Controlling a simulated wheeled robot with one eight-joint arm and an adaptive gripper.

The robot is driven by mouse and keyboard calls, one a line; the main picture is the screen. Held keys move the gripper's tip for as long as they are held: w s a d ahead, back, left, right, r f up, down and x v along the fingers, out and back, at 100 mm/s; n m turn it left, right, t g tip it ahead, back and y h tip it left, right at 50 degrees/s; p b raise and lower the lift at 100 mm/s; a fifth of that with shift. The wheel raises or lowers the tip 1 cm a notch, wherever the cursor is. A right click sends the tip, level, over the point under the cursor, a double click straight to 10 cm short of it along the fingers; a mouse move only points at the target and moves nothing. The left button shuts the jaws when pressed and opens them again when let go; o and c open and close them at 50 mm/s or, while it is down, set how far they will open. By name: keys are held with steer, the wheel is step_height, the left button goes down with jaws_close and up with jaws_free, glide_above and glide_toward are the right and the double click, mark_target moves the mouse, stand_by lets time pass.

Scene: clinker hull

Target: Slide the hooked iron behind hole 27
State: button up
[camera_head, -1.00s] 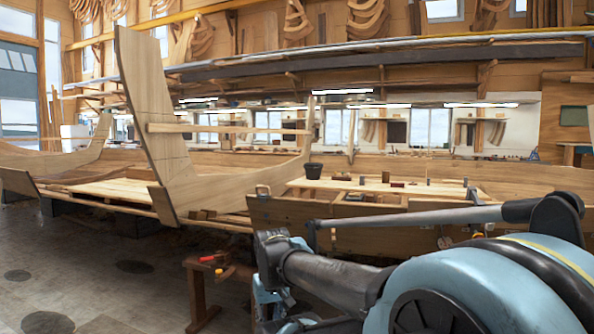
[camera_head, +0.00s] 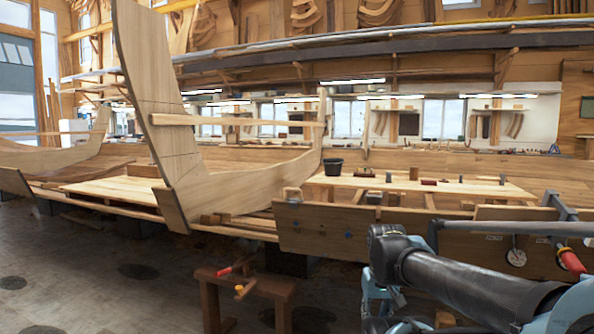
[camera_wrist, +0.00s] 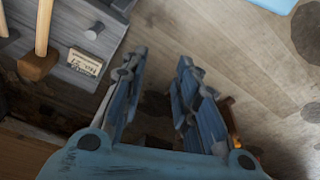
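My gripper (camera_wrist: 162,62) is open in the wrist view, its two blue-grey fingers apart with nothing visible between them. The gap is over a pale brown floor. In the head view the blue gripper (camera_head: 378,300) shows only in part at the lower right, in front of the hull planking. The hull plank (camera_head: 330,232) has small dark blue spots on its face; no hole number 27 can be read. I cannot pick out the hooked iron in either view.
A low wooden stool (camera_head: 245,285) carries red-handled tools. A clamp with a red handle (camera_head: 572,260) and a round dial (camera_head: 516,257) are on the planking at right. Floor at left is clear.

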steer(key=shift+a, duration=0.1)
steer(key=w+a+r+n, duration=0.3)
steer(key=w+a+r, duration=0.2)
steer(key=w+r, duration=0.5)
steer(key=w+a+r+n+t+h, duration=0.1)
steer(key=w+a+r+n, duration=0.3)
steer(key=w+r, duration=0.55)
steer(key=w+a+r+n, duration=0.3)
steer(key=w+a+r, duration=0.2)
steer(key=w+r, duration=0.45)
steer(key=w+a+r+n, duration=0.4)
steer(key=w+a+r, duration=0.2)
steer(key=w+a, duration=0.4)
steer(key=shift+t, duration=0.3)
steer(key=shift+s+x, duration=0.15)
steer(key=shift+x, duration=1.3)
steer(key=shift+s+x, duration=0.2)
steer(key=shift+x, duration=1.2)
steer(key=shift+s+x, duration=0.15)
steer(key=shift+x, duration=1.3)
steer(key=shift+a+f, duration=0.15)
steer(key=shift+f, duration=0.05)
jaws_close()
